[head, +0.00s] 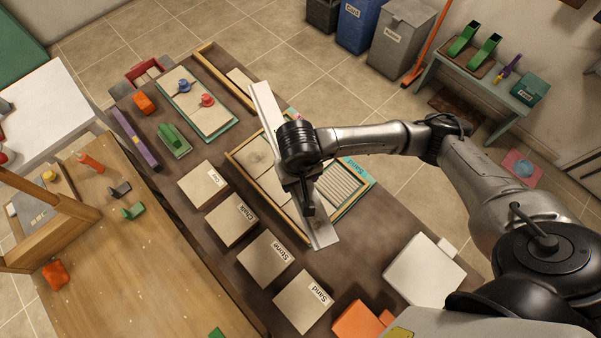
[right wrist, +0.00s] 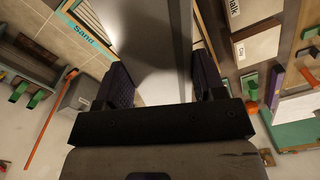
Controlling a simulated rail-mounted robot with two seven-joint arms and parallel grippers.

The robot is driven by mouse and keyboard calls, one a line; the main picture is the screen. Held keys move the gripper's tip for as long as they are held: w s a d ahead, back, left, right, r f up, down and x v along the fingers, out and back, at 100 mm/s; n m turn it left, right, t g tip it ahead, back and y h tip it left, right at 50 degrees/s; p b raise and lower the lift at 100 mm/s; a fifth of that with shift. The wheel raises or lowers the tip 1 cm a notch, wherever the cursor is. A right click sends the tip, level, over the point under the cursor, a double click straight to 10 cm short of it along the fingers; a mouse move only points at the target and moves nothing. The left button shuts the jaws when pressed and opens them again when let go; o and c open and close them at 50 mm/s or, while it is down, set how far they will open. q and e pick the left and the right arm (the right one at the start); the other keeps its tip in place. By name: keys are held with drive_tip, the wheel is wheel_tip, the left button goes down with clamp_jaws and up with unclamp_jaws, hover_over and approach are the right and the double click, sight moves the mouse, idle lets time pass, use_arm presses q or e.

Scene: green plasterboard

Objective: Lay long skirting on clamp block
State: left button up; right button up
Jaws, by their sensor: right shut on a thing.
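The long skirting (head: 265,104) is a long white board, slanting from upper left to lower right above the table's sample trays in the head view. My right gripper (head: 307,199) is shut on it, and my wrist hides its middle. In the right wrist view the skirting (right wrist: 155,45) runs between the two dark fingers of my right gripper (right wrist: 160,84). A green block with a raised part (head: 174,141) lies on the dark table to the left; I cannot tell whether it is the clamp block. My left gripper is not in view.
The dark table (head: 200,236) carries a row of labelled square panels (head: 264,258), a wooden-edged tray (head: 235,158), a purple bar (head: 135,138) and a board with blue and red knobs (head: 198,103). A wooden bench (head: 110,250) adjoins at left. Bins (head: 402,37) stand behind.

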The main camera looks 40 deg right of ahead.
drive_tip(key=w+a+f+m+b, duration=0.1)
drive_tip(key=w+f+m+b, duration=0.1)
drive_tip(key=f+b, duration=0.5)
drive_tip(key=w+a+f+m+b, duration=0.1)
drive_tip(key=w+f+m+b, duration=0.15)
drive_tip(key=f+b, duration=0.5)
drive_tip(key=d+f, duration=0.2)
drive_tip(key=d, duration=0.1)
drive_tip(key=w+d+f, duration=0.1)
drive_tip(key=d+f, duration=0.1)
drive_tip(key=d, duration=0.2)
drive_tip(key=w+d+f, duration=0.1)
drive_tip(key=d+f, duration=0.1)
drive_tip(key=d, duration=0.2)
drive_tip(key=shift+f, duration=1.95)
drive_tip(key=shift+d+f, duration=0.1)
drive_tip(key=shift+f+b, duration=0.2)
drive_tip(key=shift+b, duration=0.1)
drive_tip(key=o, duration=1.2)
drive_tip(key=shift+c, duration=0.2)
